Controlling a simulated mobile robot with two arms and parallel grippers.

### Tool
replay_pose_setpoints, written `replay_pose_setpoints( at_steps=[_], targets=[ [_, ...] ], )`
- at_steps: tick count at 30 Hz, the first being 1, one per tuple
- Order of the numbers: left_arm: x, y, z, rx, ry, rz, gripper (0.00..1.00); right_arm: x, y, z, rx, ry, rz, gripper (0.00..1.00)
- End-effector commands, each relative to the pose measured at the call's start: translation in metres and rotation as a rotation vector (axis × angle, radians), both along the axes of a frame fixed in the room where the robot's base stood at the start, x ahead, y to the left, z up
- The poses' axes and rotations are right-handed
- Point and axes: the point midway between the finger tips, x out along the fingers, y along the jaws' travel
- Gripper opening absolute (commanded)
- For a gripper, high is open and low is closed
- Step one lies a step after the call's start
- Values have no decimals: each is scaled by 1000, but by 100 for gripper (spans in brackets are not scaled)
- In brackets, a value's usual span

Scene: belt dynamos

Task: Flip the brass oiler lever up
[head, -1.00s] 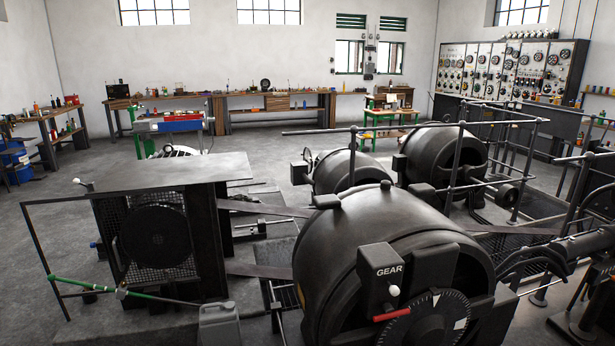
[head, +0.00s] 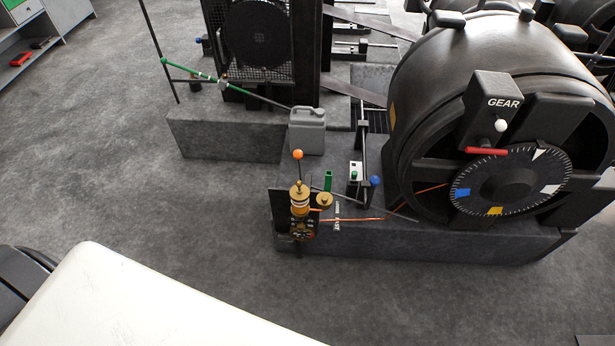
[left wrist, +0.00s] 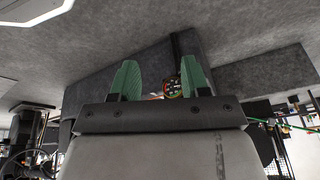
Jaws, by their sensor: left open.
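The brass oiler (head: 300,198) stands on the front left corner of the dark machine base in the head view. A thin rod with an orange ball (head: 298,155) points up just above the oiler; I cannot tell for sure whether it is the lever. My left gripper (left wrist: 160,76) is open and empty in the left wrist view, with two green fingertips. A small dark thing with coloured marks (left wrist: 172,88) shows between the fingers, partly hidden by the right one; I cannot tell if it is the oiler. My right gripper is not in view.
A large black drum (head: 450,80) with a GEAR box and marked dial stands right of the oiler. A grey can (head: 307,130) stands behind it. A blue-knobbed rod (head: 376,181) and a small green post (head: 328,181) are close by. The floor in front is clear.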

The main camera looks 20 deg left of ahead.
Motion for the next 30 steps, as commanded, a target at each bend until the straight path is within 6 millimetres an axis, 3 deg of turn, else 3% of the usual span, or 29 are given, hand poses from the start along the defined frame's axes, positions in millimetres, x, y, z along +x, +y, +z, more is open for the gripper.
replay_pose_setpoints(
  at_steps=[1, 6, 9, 13, 17, 21, 25, 30],
  targets=[
    [44, 13, -17, -3, -92, 11, 46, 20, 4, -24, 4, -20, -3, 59],
    [157, 36, 11, -44, -363, 33, 46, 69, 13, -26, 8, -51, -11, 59],
    [211, 42, 40, -79, -518, 29, 46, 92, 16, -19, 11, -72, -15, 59],
    [265, 41, 86, -135, -712, 3, 46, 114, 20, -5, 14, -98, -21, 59],
    [298, 31, 137, -203, -891, -49, 46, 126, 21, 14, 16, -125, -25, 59],
    [310, 13, 188, -276, -1044, -118, 46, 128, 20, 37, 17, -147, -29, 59],
    [308, -1, 221, -324, -1129, -169, 46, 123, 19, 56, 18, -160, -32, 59],
    [307, -10, 241, -351, -1171, -198, 46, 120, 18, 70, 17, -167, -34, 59]
  ],
)
